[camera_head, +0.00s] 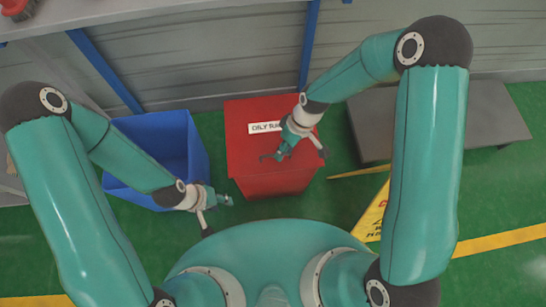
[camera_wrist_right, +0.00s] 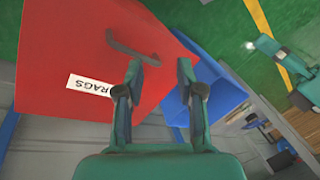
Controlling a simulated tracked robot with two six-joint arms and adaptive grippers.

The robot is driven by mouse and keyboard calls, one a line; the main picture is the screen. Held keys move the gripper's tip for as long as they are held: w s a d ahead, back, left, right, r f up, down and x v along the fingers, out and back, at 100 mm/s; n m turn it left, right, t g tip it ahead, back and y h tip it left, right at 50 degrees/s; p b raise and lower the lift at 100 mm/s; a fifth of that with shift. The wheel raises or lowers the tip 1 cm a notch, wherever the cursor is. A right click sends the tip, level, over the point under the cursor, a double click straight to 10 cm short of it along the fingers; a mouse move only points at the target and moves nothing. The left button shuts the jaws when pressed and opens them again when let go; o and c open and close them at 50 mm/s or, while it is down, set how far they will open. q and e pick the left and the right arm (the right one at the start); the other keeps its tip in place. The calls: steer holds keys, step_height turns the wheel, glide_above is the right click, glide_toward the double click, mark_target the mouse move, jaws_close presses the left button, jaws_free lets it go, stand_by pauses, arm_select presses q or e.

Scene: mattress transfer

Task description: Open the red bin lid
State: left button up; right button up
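The red bin (camera_head: 240,150) stands on the floor at the middle in the head view, with its lid down. A white label (camera_head: 262,127) is on the lid, partly hidden by my right arm. My right gripper (camera_head: 293,153) is over the front right part of the lid. In the right wrist view the red lid (camera_wrist_right: 75,45) carries a dark bar handle (camera_wrist_right: 130,46). My right gripper's fingers (camera_wrist_right: 160,68) are apart and empty, with the handle just beyond the left finger; contact cannot be told. My left gripper (camera_head: 217,213) is open and empty, in front of the blue bin.
An open blue bin (camera_head: 195,155) stands left of the red bin. A grey platform (camera_head: 480,125) is to the right. A yellow warning sign (camera_head: 372,215) is on the green floor at front right. A shelf (camera_head: 120,10) runs along the wall above.

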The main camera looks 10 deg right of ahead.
steer(key=w+a+n+h+b, duration=0.1)
steer(key=w+a+n+b, duration=0.1)
steer(key=w+n+b, duration=0.3)
step_height(320, 180, up, 7)
steer(key=n+g+h+b, duration=0.1)
steer(key=n+h+b, duration=0.1)
steer(key=n+b, duration=0.25)
glide_above(274, 151)
arm_select(q)
step_height(274, 151, down, 16)
steer(key=b, duration=0.3)
steer(key=shift+b, duration=0.35)
arm_select(e)
steer(key=shift+n, duration=0.25)
steer(key=s+f, duration=0.1)
steer(key=f, duration=0.9)
steer(key=s+f, duration=0.1)
steer(key=f, duration=0.5)
steer(key=shift+s+a, duration=0.25)
steer(key=shift+s, duration=0.1)
jaws_close()
